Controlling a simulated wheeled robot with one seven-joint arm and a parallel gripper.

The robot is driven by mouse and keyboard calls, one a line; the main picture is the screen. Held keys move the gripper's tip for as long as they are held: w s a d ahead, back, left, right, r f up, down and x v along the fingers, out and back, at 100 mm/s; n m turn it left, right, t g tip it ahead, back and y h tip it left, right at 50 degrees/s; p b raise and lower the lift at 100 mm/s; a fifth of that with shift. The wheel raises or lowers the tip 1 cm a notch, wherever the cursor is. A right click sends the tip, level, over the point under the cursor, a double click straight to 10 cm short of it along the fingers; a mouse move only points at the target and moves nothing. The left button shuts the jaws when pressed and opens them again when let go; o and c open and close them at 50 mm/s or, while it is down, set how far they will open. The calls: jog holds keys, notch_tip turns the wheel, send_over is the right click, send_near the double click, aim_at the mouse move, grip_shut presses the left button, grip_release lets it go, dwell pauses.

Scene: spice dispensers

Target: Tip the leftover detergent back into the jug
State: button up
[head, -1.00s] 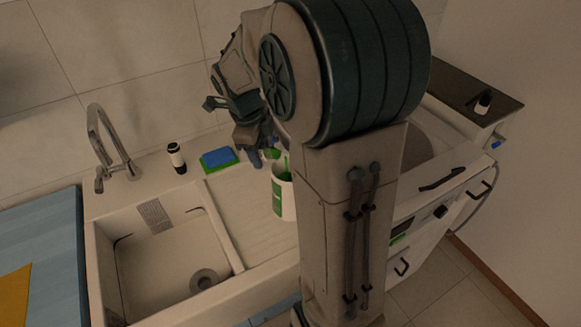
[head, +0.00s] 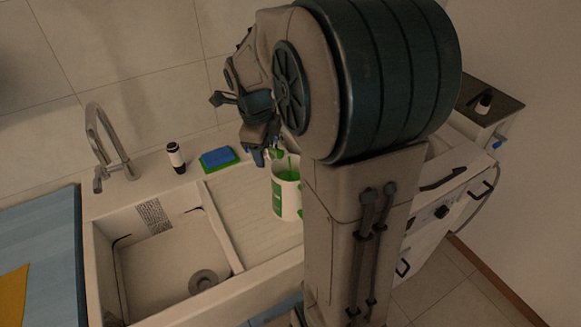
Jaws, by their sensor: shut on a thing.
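The jug (head: 278,202) is a white container with a green label and an open top, standing upright on the ridged drainboard right of the sink. Green shows inside its mouth, with a thin green streak there. My gripper (head: 263,156) is above the jug's left rim, pointing down. It is shut on a small green thing (head: 277,153), which looks like a measuring cup, mostly hidden by the fingers and wrist. I cannot tell how far it is tilted or whether it touches the rim. My arm hides what lies right of the jug.
A sink basin (head: 160,275) with a tap (head: 107,145) lies to the left. The drainboard (head: 240,200) left of the jug is clear.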

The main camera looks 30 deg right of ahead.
jog(key=shift+s+d+r, duration=0.15)
dwell(0.3)
jog(key=shift+s+d+r+t+y+b, duration=0.2)
jog(key=shift+r+t+y+b, duration=0.2)
jog(key=shift+t+y+b, duration=0.6)
dwell(1.0)
jog(key=shift+a+g+h+p, duration=0.15)
jog(key=shift+g+h+p, duration=0.25)
jog(key=shift+p, duration=0.3)
jog(key=shift+w+a+f+g+h+p, duration=0.15)
jog(key=shift+w+f+g+h+p, duration=0.1)
jog(key=shift+g+h+p, duration=0.2)
jog(key=shift+w+a+f+g+h+p, duration=0.25)
jog(key=shift+w+a+g+h+p, duration=0.05)
jog(key=shift+w+g+h, duration=0.05)
jog(key=shift+w+f, duration=0.1)
jog(key=shift+f, duration=0.15)
